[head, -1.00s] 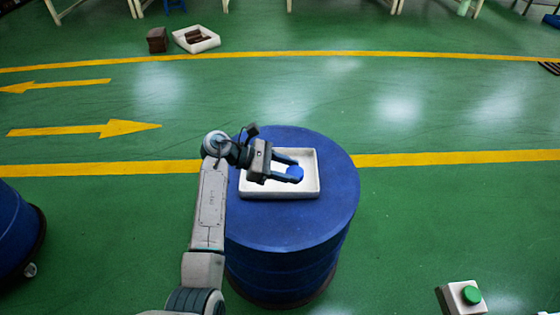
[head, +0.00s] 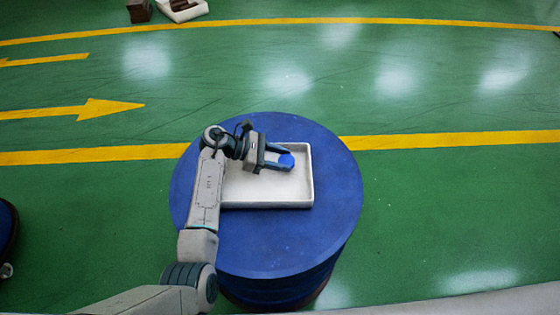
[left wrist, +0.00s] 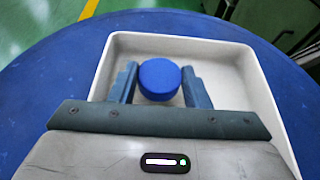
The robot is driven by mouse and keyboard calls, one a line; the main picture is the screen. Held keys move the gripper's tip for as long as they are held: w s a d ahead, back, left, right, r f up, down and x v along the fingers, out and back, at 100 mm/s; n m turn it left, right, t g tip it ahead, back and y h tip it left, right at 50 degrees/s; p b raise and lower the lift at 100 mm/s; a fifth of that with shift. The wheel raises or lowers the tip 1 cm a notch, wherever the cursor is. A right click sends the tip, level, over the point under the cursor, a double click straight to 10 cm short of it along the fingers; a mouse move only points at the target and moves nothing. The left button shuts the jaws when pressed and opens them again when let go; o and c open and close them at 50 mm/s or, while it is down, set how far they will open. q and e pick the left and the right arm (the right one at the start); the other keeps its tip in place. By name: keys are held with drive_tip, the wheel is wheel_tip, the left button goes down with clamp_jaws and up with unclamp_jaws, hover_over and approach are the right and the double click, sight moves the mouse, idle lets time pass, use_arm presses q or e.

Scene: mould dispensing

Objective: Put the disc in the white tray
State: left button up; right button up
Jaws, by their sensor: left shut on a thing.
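The blue disc (head: 287,161) is held between the fingertips of my left gripper (head: 280,160), which is shut on it. The disc also shows in the left wrist view (left wrist: 159,79), between the two fingers. The white tray (head: 265,205) lies on top of a blue drum (head: 270,245). In the head view the disc and fingers appear over the tray's inside. Whether the disc touches the tray floor I cannot tell. My left arm hides the tray's left side. My right gripper is not in view.
Green floor with yellow lines (head: 440,138) surrounds the drum. Another blue drum (head: 6,235) shows at the left edge. At the back left stand a brown block (head: 139,11) and a second white tray (head: 190,14) with dark pieces. The drum top right of the tray is clear.

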use_arm(q)
drive_tip(key=shift+s+f, duration=0.15)
drive_tip(key=shift+f, duration=0.9)
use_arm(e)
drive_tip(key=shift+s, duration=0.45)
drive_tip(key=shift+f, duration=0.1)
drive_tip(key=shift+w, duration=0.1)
use_arm(q)
drive_tip(key=shift+f, duration=0.1)
drive_tip(key=o, duration=1.2)
drive_tip(key=shift+o, duration=0.2)
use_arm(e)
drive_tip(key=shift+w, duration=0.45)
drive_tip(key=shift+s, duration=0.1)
